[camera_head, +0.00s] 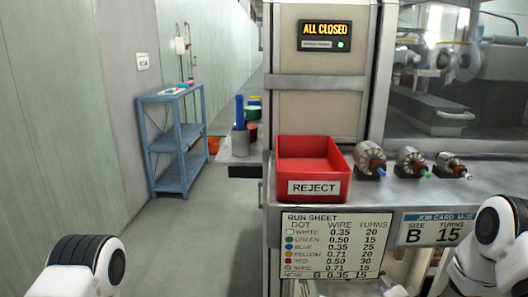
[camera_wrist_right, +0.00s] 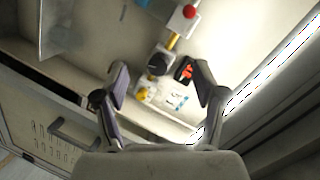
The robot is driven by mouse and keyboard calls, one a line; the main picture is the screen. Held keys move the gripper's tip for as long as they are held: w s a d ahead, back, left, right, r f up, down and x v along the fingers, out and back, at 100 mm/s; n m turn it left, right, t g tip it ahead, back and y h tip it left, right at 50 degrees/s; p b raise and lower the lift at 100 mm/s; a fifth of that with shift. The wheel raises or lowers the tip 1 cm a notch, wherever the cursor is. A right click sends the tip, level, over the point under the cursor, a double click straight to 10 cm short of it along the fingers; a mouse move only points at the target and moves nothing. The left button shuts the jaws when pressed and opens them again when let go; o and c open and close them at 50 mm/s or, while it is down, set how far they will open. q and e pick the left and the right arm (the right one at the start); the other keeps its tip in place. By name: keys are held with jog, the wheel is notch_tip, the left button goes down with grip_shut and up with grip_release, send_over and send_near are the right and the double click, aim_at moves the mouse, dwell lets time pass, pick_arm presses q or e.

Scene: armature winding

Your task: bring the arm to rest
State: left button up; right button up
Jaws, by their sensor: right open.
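My right gripper (camera_wrist_right: 160,80) is open in the right wrist view, with its two fingers spread and nothing between them. Beyond the fingers is a pale panel or surface carrying a dark round knob (camera_wrist_right: 158,64), a red and black switch (camera_wrist_right: 184,70) and a red button (camera_wrist_right: 190,12). In the head view my right arm comes in at the lower right, in front of the bench. At the lower left only a white and black part of my left arm shows; its gripper is out of the picture.
A red REJECT bin (camera_head: 312,168) stands on the bench beside three armatures (camera_head: 411,162) with blue, green and red tips. Below hang a run sheet (camera_head: 332,245) and a job card (camera_head: 436,228). A blue shelf (camera_head: 175,140) stands left; the floor before it is clear.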

pick_arm(q)
notch_tip(320, 180, up, 17)
jog(key=p, duration=1.3)
jog(key=shift+r+p, duration=0.15)
jog(key=shift+p, duration=0.2)
pick_arm(e)
jog(key=s+a+n+g, duration=0.2)
jog(key=s+g, duration=0.3)
jog(key=s, duration=0.8)
jog(key=s+a+f+n+g, duration=0.1)
jog(key=s+a+n+g, duration=0.2)
jog(key=s, duration=1)
jog(key=s+a+n+g, duration=0.3)
jog(key=s+n+g, duration=0.3)
jog(key=s, duration=0.7)
jog(key=shift+s+f+g, duration=0.15)
jog(key=shift+s+g, duration=0.1)
jog(key=shift+g, duration=0.55)
jog(key=shift+a+h, duration=0.1)
jog(key=shift+h, duration=0.2)
